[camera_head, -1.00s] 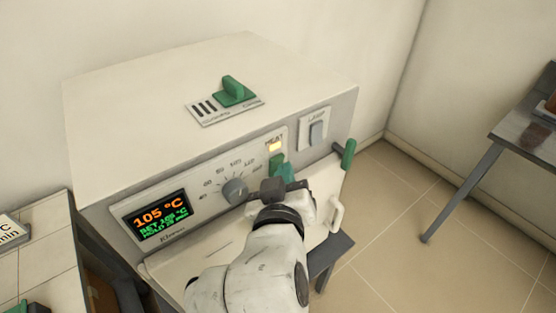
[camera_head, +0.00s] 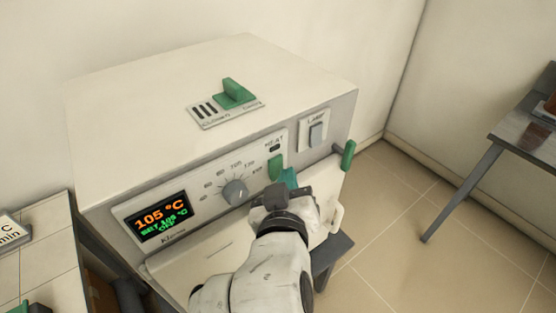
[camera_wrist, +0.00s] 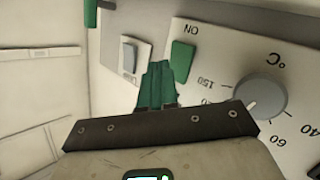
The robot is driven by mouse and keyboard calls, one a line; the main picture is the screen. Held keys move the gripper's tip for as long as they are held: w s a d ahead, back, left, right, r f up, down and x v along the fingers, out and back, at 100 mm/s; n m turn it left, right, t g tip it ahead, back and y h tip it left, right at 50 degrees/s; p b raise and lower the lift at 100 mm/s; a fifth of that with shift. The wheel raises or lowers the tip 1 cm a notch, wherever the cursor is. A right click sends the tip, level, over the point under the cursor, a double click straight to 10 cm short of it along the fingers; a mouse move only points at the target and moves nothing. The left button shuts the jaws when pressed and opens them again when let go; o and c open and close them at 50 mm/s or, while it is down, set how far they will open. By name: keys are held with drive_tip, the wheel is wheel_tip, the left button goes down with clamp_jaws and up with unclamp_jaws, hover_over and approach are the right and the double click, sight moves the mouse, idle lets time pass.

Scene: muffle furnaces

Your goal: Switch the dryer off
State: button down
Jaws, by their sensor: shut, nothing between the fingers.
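The dryer (camera_head: 215,80) is a cream box with a front control panel. Its green switch (camera_head: 276,167) sits below the HEAT lamp (camera_head: 274,148), which is dark. The switch also shows in the wrist view (camera_wrist: 183,61), near an "ON" label. The display (camera_head: 160,222) reads 105 °C in orange, with small green lines below, hard to read. My gripper (camera_head: 289,179) is shut and empty, its teal fingertips just right of and below the switch in the head view. In the wrist view the fingertips (camera_wrist: 159,84) are beside the switch; I cannot tell if they touch it.
A grey dial (camera_head: 235,191) is left of the switch. The LAMP switch (camera_head: 316,131) is to the right, and a green-tipped handle (camera_head: 348,155) sticks out at the right edge. Open floor and a dark table (camera_head: 525,130) lie right.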

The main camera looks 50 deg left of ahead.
drive_tip(key=shift+d, duration=0.1)
drive_tip(key=d, duration=0.1)
drive_tip(key=d+p, duration=0.1)
drive_tip(key=d, duration=0.3)
drive_tip(key=shift+s+f+p, duration=0.2)
drive_tip(key=shift+f+p, duration=0.1)
idle(0.7)
drive_tip(key=w+d+f+m+g+h, duration=0.1)
drive_tip(key=w+d+f+m+h, duration=0.15)
drive_tip(key=d+f, duration=0.45)
drive_tip(key=w+d+f+m+h, duration=0.1)
drive_tip(key=d+f+m+h, duration=0.15)
drive_tip(key=d, duration=0.75)
drive_tip(key=w+d+f+m+g+h, duration=0.1)
drive_tip(key=d+f+h, duration=0.3)
drive_tip(key=d, duration=0.5)
drive_tip(key=s+d+f+m+g+h, duration=0.1)
drive_tip(key=s+d+f+m+g, duration=0.1)
drive_tip(key=s+d+f, duration=0.35)
drive_tip(key=s+d+f+m+g+h, duration=0.1)
drive_tip(key=s+d+f+m+g, duration=0.15)
drive_tip(key=d, duration=0.55)
drive_tip(key=s+d+f+m+g, duration=0.3)
drive_tip(key=s+d, duration=0.6)
drive_tip(key=s, duration=0.3)
drive_tip(key=shift+s+d+f+g, duration=0.15)
drive_tip(key=shift+s+f+g, duration=0.2)
drive_tip(key=shift+s+f, duration=0.1)
